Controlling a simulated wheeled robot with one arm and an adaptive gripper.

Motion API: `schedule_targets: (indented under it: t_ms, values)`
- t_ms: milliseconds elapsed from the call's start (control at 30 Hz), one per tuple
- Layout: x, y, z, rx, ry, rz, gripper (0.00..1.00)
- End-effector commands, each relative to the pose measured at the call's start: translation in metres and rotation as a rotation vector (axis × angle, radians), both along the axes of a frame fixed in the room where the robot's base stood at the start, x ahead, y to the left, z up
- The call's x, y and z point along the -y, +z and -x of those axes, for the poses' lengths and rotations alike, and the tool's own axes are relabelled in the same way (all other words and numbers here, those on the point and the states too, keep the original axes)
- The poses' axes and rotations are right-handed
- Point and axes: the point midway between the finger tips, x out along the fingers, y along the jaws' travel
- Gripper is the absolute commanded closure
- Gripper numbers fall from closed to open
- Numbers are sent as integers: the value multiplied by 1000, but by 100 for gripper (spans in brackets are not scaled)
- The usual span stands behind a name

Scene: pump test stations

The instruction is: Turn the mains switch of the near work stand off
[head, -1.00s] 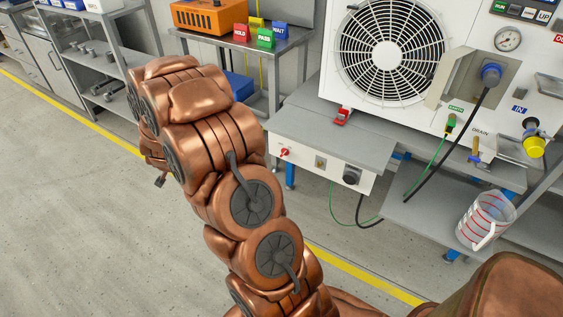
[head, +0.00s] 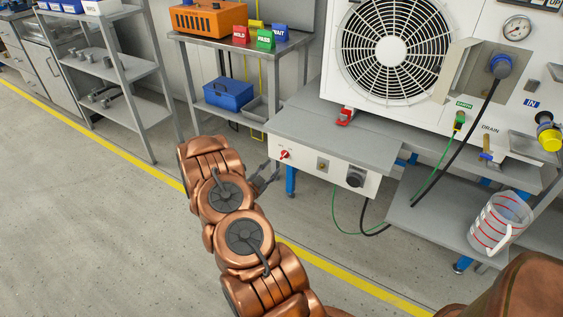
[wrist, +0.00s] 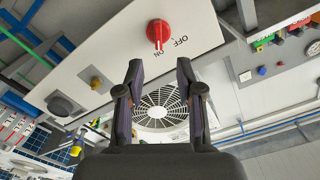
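The near work stand (head: 325,135) has a white front panel. The red mains switch (head: 284,155) sits at the panel's left end. In the wrist view the switch (wrist: 157,31) shows large, above my fingertips, with ON and OFF printed beside it. Its handle appears to point at ON. My gripper (head: 264,177) is just left of the panel in the head view. In the wrist view my gripper (wrist: 159,66) is open and empty, its two fingers apart. The switch lies ahead of the gap between them, apart from the fingers.
A large fan unit (head: 392,55) stands on top. A measuring jug (head: 500,222) is on the lower shelf at right. Floor left of the stand is clear.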

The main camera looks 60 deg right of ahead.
Motion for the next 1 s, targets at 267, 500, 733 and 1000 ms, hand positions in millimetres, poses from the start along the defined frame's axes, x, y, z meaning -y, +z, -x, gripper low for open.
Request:
schedule_targets:
  t_ms: [267,500,733,1000]
  values:
    - [20,0,2,0,-8,9,64]
    - [48,-1,2,-2,-7,5,64]
    - [70,0,0,0,-7,8,64]
    - [78,0,-1,-2,-4,6,64]
